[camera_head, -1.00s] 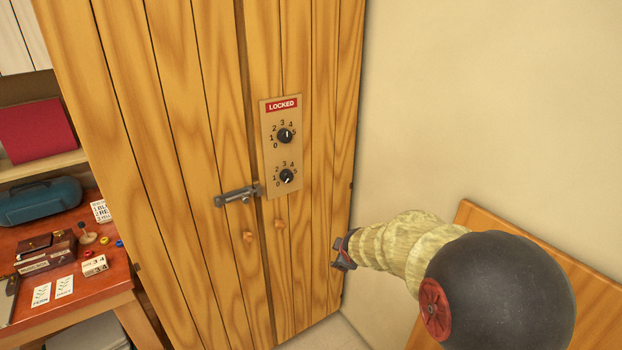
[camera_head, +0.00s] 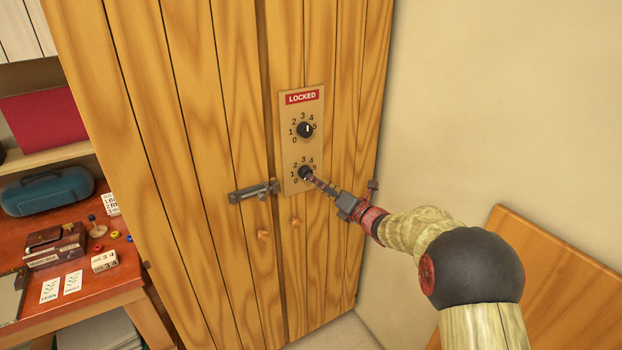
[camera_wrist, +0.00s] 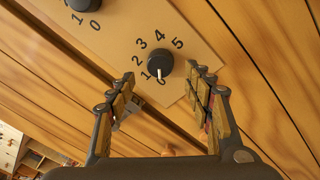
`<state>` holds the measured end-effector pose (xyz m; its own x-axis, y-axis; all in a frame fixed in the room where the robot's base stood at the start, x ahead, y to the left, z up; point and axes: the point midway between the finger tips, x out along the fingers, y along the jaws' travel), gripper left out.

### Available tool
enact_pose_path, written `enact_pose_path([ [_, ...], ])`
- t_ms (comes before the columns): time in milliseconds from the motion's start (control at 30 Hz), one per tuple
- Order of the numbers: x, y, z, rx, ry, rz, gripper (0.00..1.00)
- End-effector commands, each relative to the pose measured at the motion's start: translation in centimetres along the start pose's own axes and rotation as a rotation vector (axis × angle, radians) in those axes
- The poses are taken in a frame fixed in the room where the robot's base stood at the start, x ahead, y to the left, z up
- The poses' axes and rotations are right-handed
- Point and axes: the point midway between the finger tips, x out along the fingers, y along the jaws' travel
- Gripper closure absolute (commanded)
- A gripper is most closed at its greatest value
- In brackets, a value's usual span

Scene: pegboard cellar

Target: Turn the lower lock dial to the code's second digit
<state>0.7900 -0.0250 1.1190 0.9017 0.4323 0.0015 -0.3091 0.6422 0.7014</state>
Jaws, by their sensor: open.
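The lower lock dial (camera_wrist: 160,66) is a round black knob with a white pointer line, ringed by the digits 0 to 5. In the wrist view its pointer aims at the 0. In the head view the lower dial (camera_head: 304,173) is partly covered by my gripper (camera_head: 313,181).
The dials sit on a tan plate (camera_head: 288,150) on a wooden cabinet. A grey latch (camera_head: 254,192) and two wooden knobs are below left. A wall stands at right.

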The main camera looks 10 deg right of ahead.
Motion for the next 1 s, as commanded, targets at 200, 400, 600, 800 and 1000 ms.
enact_pose_path([
  [200,3.4,-0.2,-0.1,0.003,0.000,-0.001,0.49],
  [400,5.0,-0.1,-0.1,0.003,0.000,-0.002,0.49],
  [600,5.2,-0.1,0.0,0.003,-0.001,-0.003,0.49],
  [800,5.2,-0.1,0.0,0.004,-0.001,-0.003,0.54],
  [1000,5.2,-0.1,0.0,0.004,-0.001,-0.003,0.66],
])
